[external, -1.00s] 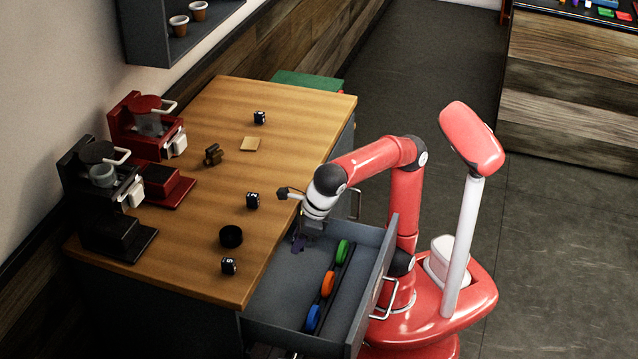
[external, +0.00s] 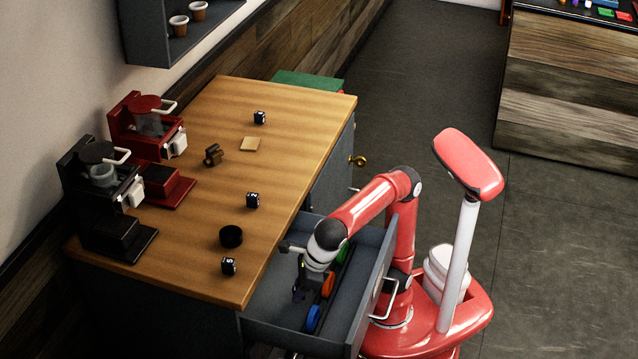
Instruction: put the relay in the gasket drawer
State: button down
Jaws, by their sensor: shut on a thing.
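The gasket drawer (external: 262,312) is pulled open from the wooden-topped cabinet. It holds green, orange (external: 328,285) and blue (external: 313,318) rings in a row on a dark holder. My gripper (external: 299,283) points down inside the drawer's outline, left of the orange ring. It is shut on a small dark purplish thing, which looks like the relay (external: 298,296). Its shape is hard to make out at this size. I cannot tell whether it touches the drawer floor. My wrist hides part of the green ring.
On the wooden top (external: 290,130) are dark numbered cubes (external: 253,200), a black disc (external: 231,237), a brown part (external: 213,155) and a tan tile (external: 250,144). A red brewer (external: 150,125) and a black brewer (external: 100,185) stand at the wall. The drawer's left floor is bare.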

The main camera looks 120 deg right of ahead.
notch_tip(320, 180, down, 2)
jog(key=shift+f+b, duration=0.2)
jog(key=shift+b, duration=0.55)
jog(key=shift+r, duration=0.15)
jog(key=c, duration=1.3)
grip_release()
jog(key=shift+f, duration=0.2)
jog(key=shift+r, duration=0.3)
jog(key=p+v, duration=0.4)
jog(key=v, duration=0.8)
